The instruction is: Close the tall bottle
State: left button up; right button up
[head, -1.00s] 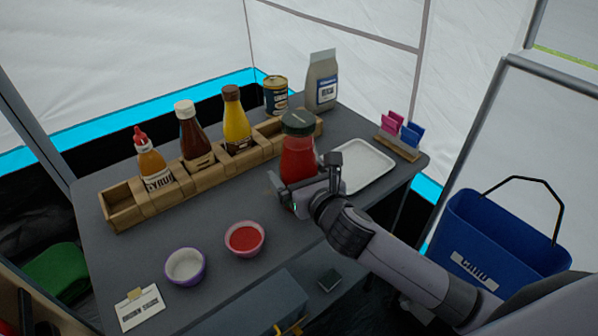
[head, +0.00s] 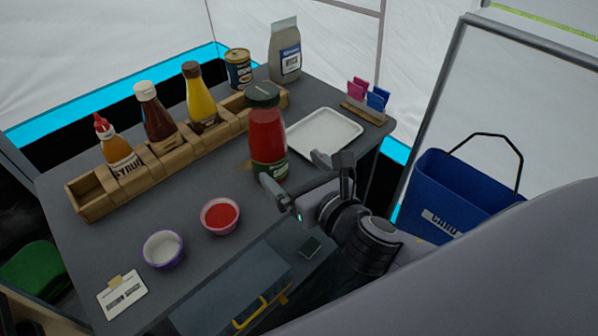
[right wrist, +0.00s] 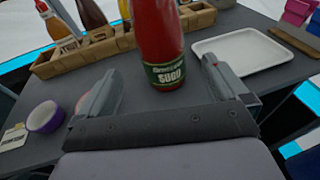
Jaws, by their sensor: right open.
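The tall bottle (head: 267,140) is red with a dark green cap (head: 262,95) on its top and a green label low down. It stands upright on the grey table. It also shows in the right wrist view (right wrist: 157,40), where its top is out of the picture. My right gripper (head: 293,177) is open and empty in front of the bottle. In the right wrist view its fingers are spread wide, with the bottle beyond them and between their lines, apart from both. My left gripper is not in view.
A wooden rack (head: 95,192) holding syrup, brown and yellow bottles runs behind on the left. A white tray (head: 345,118) lies right of the tall bottle. A red-filled bowl (head: 220,216) and a purple-rimmed bowl (head: 163,250) stand front left. A blue bin (head: 455,190) is at the right.

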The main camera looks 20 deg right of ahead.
jog(key=shift+s+r, duration=0.1)
jog(key=shift+s, duration=0.35)
jog(key=s+d+f+m+g, duration=0.1)
jog(key=s+f+m+g, duration=0.1)
jog(key=s+f+m, duration=0.4)
jog(key=s+d+f+m+g, duration=0.2)
jog(key=s+f+m, duration=0.4)
jog(key=f+m, duration=1)
jog(key=m+g, duration=0.1)
jog(key=m, duration=1.2)
jog(key=shift+s, duration=0.4)
jog(key=shift+d, duration=0.1)
notch_tip(320, 180, up, 4)
jog(key=p, duration=0.4)
jog(key=shift+r, duration=0.2)
